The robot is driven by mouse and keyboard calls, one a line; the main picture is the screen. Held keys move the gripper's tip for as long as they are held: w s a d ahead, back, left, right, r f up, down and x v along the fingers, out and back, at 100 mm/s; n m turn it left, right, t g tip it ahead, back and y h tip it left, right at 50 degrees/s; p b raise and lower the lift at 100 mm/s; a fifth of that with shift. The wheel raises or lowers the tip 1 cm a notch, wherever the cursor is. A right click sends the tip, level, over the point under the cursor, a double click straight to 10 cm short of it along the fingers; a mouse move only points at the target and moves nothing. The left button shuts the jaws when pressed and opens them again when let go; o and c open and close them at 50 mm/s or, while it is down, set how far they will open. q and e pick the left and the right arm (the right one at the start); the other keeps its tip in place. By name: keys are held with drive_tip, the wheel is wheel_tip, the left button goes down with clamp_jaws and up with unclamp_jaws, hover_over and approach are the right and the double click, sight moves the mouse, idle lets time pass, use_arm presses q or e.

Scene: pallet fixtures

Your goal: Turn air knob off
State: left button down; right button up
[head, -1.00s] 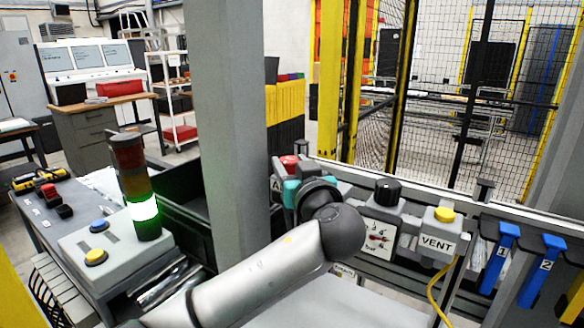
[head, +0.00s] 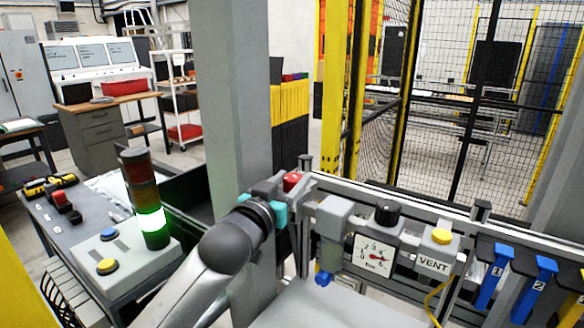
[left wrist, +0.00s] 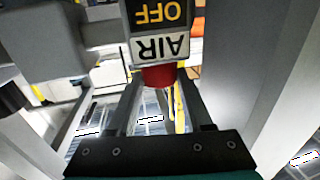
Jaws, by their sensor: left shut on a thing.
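The red air knob (head: 292,182) sits at the left end of the grey air unit. In the left wrist view the red knob (left wrist: 160,75) is just beyond an upside-down white AIR label (left wrist: 160,48) and a black plate with yellow OFF lettering (left wrist: 158,12). My left gripper (left wrist: 160,88) is shut on the knob, with one dark finger on each side. In the head view the gripper's teal part (head: 280,214) shows beside the knob, and its fingers are mostly hidden. My right gripper is in neither view.
Right of the knob are a grey filter housing (head: 332,215), a pressure gauge (head: 373,256), a black knob (head: 387,212) and a yellow VENT button (head: 441,236). A grey post (head: 232,100) stands close behind my left arm. A lit signal tower (head: 151,218) stands at left.

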use_arm(q)
drive_tip(key=shift+w+a+m+g+h+p, duration=0.1)
drive_tip(key=shift+a+m+g+h+p, duration=0.1)
drive_tip(key=shift+m+g+h+p, duration=1.05)
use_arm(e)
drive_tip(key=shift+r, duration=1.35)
use_arm(q)
drive_tip(key=shift+t+h, duration=0.35)
drive_tip(key=shift+h, duration=0.1)
drive_tip(key=shift+c, duration=1.5)
unclamp_jaws()
drive_tip(key=b+v, duration=0.2)
drive_tip(key=v, duration=1.3)
drive_tip(key=shift+s, duration=0.2)
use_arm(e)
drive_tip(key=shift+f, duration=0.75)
